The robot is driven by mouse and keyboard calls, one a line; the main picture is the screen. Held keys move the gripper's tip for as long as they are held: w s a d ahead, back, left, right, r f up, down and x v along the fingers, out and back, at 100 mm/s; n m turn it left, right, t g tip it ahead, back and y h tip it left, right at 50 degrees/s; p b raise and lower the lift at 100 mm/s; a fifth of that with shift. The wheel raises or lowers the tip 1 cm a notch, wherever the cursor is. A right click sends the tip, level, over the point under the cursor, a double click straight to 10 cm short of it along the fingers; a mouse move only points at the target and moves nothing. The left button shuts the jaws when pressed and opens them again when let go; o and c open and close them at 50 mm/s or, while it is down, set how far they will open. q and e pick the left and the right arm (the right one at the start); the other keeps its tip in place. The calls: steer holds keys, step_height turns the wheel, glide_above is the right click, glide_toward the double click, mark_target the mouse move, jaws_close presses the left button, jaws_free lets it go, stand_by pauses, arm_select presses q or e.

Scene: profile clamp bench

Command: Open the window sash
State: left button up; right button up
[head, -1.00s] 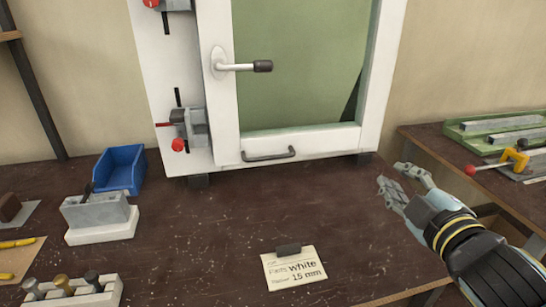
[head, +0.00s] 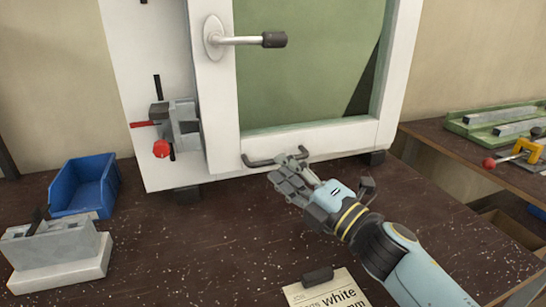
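The white window sash (head: 220,110) with a green pane stands in its white frame on the bench. Its lever handle (head: 245,40) has a dark grip and points right, level. A grey pull handle (head: 275,158) sits on the bottom rail of the sash. My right gripper (head: 287,172) is at the pull handle, its fingers overlapping the right part of the handle in the head view. I cannot tell whether the fingers touch or enclose the handle. My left gripper is out of view.
A grey clamp with red knob (head: 178,128) is on the frame's left side. A blue bin (head: 85,187) and a grey block on a white base (head: 60,258) stand at left. A paper note (head: 325,290) lies in front. A side bench (head: 480,160) is at right.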

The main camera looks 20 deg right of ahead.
steer(key=x, duration=0.3)
steer(key=shift+w, duration=0.1)
steer(key=shift+c, duration=0.3)
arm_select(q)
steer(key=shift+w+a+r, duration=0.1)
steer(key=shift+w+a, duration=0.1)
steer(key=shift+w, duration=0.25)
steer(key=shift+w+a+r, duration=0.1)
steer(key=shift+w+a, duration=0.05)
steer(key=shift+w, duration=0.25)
arm_select(e)
jaws_close()
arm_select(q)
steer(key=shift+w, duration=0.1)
